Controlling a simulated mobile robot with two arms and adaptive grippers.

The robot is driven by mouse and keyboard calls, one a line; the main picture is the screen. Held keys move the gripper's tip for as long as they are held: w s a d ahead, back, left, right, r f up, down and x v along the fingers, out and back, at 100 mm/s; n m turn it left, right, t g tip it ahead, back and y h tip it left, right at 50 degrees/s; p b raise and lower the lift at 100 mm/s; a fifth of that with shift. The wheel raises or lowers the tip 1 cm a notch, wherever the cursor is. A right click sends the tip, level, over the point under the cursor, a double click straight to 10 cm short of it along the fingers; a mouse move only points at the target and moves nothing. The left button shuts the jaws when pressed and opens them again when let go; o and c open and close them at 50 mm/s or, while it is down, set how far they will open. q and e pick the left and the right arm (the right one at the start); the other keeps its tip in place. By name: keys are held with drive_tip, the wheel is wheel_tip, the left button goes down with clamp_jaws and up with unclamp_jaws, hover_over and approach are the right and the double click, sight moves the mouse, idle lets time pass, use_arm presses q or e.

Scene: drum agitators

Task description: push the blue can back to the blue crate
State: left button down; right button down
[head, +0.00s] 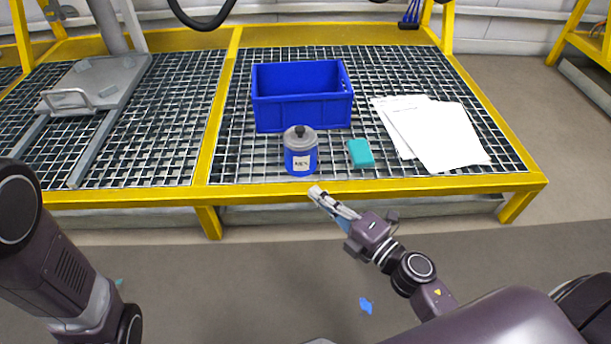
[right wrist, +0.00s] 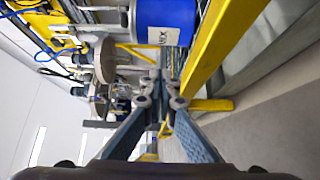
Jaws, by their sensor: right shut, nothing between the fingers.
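The blue can (head: 300,158) with a grey lid and dark knob stands upright on the grating, close to the yellow front edge. The blue crate (head: 302,112) is behind it, a short way apart as far as I can tell. In the right wrist view the blue can (right wrist: 165,22) shows at the top, beyond the fingers. My right gripper (head: 316,192) is shut and empty, at the front edge, just in front of and slightly right of the can. Its fingertips (right wrist: 164,95) are together in the right wrist view. My left gripper is not in view.
A teal block (head: 361,153) lies right of the can. White papers (head: 440,135) lie farther right. A grey hatch plate with a handle (head: 97,84) is on the left grating. The yellow frame (head: 400,187) borders the platform front.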

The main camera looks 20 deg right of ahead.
sight(294, 162)
drive_tip(key=w, duration=0.2)
drive_tip(key=w+b, duration=0.1)
drive_tip(key=w, duration=0.4)
drive_tip(key=shift+a+f+b, duration=0.1)
drive_tip(key=shift+a+b, duration=0.2)
drive_tip(key=shift+a, duration=0.1)
drive_tip(key=shift+w+d, duration=0.1)
drive_tip(key=shift+w, duration=0.2)
drive_tip(key=shift+w+d, duration=0.15)
drive_tip(key=shift+w, duration=0.1)
